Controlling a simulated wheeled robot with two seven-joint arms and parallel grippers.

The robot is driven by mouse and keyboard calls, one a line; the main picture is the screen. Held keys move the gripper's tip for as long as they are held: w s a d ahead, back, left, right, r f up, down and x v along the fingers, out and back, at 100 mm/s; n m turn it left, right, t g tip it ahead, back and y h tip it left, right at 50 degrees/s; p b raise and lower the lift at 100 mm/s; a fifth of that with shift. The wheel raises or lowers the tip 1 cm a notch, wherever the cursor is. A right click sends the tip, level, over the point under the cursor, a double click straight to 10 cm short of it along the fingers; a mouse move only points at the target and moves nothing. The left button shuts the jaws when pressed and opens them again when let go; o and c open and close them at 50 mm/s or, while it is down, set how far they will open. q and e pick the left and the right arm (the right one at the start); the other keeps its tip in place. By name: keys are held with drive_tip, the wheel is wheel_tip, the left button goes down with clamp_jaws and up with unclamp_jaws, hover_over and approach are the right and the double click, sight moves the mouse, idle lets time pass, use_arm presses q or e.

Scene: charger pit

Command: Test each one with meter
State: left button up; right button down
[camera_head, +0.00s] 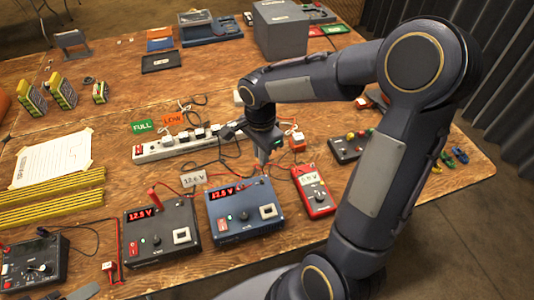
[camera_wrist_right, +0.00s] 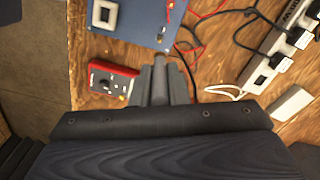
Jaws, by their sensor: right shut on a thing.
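My right gripper (camera_head: 262,156) reaches down behind the blue unit (camera_head: 240,212). In the right wrist view its fingers (camera_wrist_right: 160,88) are shut around a slim grey rod-like piece I cannot identify. The red handheld meter (camera_head: 318,202) lies to the right of the blue unit; it also shows in the right wrist view (camera_wrist_right: 108,82), beside the fingers. The blue unit and the black unit (camera_head: 160,240) show red readouts of about 12.5 V. A red probe-like piece stands at the black unit. A white 12.6 V card (camera_head: 193,179) lies behind them. My left gripper is not in view.
A white power strip (camera_head: 150,153) with several plugs and loose cables lies behind the units. Green FULL (camera_head: 143,126) and orange LOW (camera_head: 173,119) cards stand there. Yellow-green packs (camera_head: 62,92) stand far left. A grey box (camera_head: 280,30) stands at the back.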

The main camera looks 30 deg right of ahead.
sight(262, 165)
drive_tip(key=shift+a+f+b, duration=0.1)
drive_tip(key=shift+f+b, duration=0.35)
drive_tip(key=shift+f, duration=0.25)
wheel_tip(262, 165, down, 4)
drive_tip(key=b, duration=0.2)
drive_tip(key=shift+r+b, duration=0.2)
drive_tip(key=shift+b, duration=0.1)
drive_tip(key=shift+f+b, duration=0.4)
drive_tip(key=shift+b, duration=0.05)
idle(0.7)
drive_tip(key=shift+f+b, duration=0.9)
drive_tip(key=shift+b, duration=0.35)
idle(1.1)
drive_tip(key=c, duration=1)
unclamp_jaws()
